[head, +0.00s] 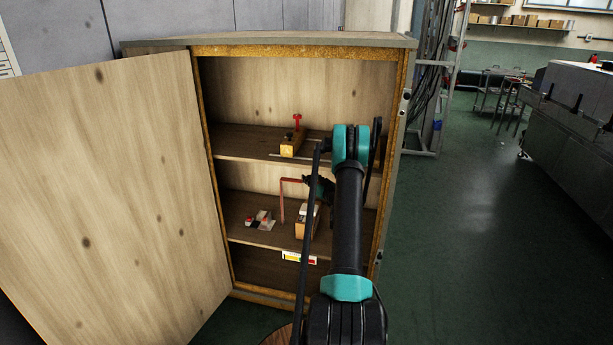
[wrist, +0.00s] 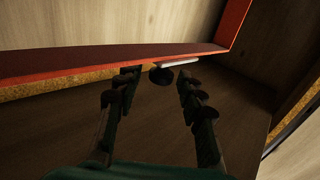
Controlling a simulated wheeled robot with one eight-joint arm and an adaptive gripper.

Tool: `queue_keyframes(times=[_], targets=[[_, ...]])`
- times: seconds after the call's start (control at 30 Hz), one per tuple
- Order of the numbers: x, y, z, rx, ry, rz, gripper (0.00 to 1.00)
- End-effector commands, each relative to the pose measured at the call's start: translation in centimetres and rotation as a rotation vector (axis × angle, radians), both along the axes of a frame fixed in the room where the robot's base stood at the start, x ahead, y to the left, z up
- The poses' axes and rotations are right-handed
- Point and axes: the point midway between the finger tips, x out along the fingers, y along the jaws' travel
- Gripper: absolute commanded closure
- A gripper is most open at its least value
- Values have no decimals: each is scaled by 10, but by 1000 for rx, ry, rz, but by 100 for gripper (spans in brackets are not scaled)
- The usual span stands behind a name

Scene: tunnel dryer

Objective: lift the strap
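The red strap (head: 283,203) stands as a thin bent band over the middle shelf of the open cabinet, with an upright part and a top part running right to my gripper. In the wrist view the strap (wrist: 75,66) crosses the upper left and bends upward at the right. My gripper (wrist: 160,78) is open, its two fingers spread apart with the tips close to the strap's lower edge. Whether they touch it I cannot tell. In the head view my gripper (head: 317,187) is partly hidden by my arm.
The cabinet's door (head: 110,200) stands open at the left. A wooden block with a red knob (head: 291,147) is on the upper shelf. A wooden box (head: 301,228) and small red and white pieces (head: 259,221) are on the middle shelf. A dark round knob (wrist: 162,76) shows beyond the fingertips.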

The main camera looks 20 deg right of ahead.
Motion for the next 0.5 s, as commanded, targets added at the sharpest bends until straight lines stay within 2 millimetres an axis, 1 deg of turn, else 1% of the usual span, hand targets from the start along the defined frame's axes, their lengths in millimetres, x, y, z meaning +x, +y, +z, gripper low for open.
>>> queue_keyframes(times=[0.03, 0.2, 0.33, 0.5], targets=[[-12, -4, 0, 0, 0, -2, 61], [-43, -9, 0, 0, 0, -2, 61], [-58, -12, 0, 0, 0, -1, 61], [-67, -13, 0, 0, 0, 0, 61]])
